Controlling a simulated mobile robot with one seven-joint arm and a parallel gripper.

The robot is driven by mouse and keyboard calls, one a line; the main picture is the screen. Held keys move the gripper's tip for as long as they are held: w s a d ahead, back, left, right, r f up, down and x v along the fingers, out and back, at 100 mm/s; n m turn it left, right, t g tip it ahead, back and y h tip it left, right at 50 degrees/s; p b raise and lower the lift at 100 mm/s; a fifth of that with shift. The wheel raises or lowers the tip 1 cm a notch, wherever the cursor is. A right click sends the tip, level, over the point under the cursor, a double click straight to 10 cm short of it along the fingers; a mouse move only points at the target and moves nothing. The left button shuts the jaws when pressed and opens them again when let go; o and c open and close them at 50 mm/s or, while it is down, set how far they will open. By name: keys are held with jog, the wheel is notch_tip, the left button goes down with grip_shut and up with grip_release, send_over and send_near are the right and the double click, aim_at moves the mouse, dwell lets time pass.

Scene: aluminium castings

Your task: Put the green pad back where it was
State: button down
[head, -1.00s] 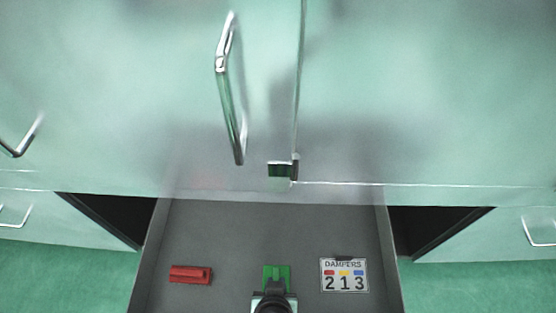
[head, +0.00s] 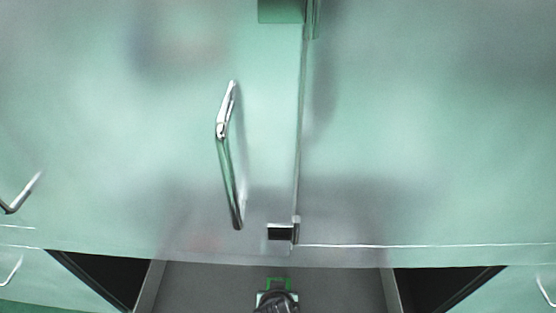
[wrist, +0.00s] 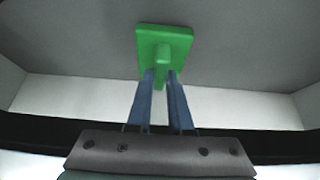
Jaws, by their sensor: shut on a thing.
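The green pad (wrist: 180,42) is a flat rectangular plate with a raised rib in its middle. In the head view only a bit of the pad (head: 278,281) shows, beyond my gripper (head: 277,295), which hides the rest. The pad is over the open grey drawer (head: 215,285). I cannot tell how far it is above the drawer floor.
Pale green cabinet doors (head: 420,120) rise behind the drawer, with a long metal handle (head: 229,160). A dark green block (head: 281,10) is at the top edge. Dark openings (head: 95,275) flank the drawer. The visible drawer floor beside my gripper is bare.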

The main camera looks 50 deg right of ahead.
jog(key=shift+f, duration=0.25)
jog(key=c, duration=0.8)
grip_release()
jog(key=shift+r, duration=0.1)
jog(key=p+v, duration=0.3)
jog(key=v, duration=0.9)
